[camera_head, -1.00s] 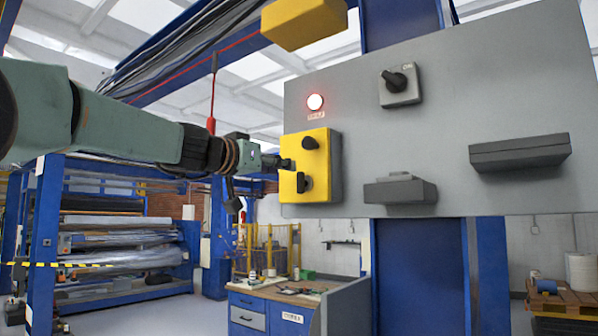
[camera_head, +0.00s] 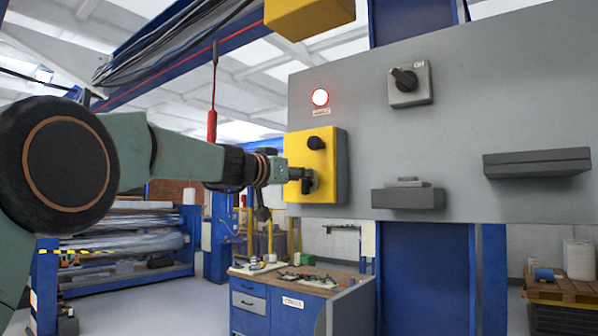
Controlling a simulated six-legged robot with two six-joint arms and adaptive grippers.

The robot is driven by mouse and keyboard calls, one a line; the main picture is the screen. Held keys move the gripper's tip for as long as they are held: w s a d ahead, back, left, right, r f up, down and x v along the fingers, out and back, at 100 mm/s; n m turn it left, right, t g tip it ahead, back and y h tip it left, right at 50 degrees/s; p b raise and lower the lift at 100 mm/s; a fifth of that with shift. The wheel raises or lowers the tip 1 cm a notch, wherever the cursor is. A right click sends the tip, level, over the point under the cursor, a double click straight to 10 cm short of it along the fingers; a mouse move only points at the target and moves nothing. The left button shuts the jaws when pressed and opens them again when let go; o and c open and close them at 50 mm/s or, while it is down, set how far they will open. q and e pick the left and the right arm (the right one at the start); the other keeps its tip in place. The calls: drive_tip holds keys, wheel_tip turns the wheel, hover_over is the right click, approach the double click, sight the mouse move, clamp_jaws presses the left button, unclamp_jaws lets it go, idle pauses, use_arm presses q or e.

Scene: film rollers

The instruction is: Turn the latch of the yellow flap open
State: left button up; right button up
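The yellow flap (camera_head: 301,158) is the front of a box on the left part of the grey panel. It looks closed. A round black knob (camera_head: 316,142) sits on its upper part. A dark latch (camera_head: 307,185) sits on its lower part. My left gripper (camera_head: 298,174) reaches in from the left, with its tips at or just in front of the latch and partly covering it. The tips are too small and dark to tell whether they are open, shut or touching the latch. My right gripper is not in view.
The grey panel (camera_head: 450,110) also carries a lit round lamp (camera_head: 320,97), a rotary switch (camera_head: 408,82) and two grey boxes (camera_head: 408,198) (camera_head: 537,162). A yellow box (camera_head: 305,14) hangs above. A blue workbench (camera_head: 275,300) stands below.

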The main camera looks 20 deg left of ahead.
use_arm(q)
drive_tip(key=shift+s+d+r, duration=0.15)
drive_tip(key=shift+s+d, duration=0.05)
drive_tip(key=shift+d, duration=0.25)
drive_tip(key=shift+c, duration=1.9)
drive_tip(key=shift+w+a, duration=0.2)
drive_tip(key=shift+a, duration=0.05)
drive_tip(key=c, duration=0.3)
drive_tip(key=shift+d, duration=0.15)
clamp_jaws()
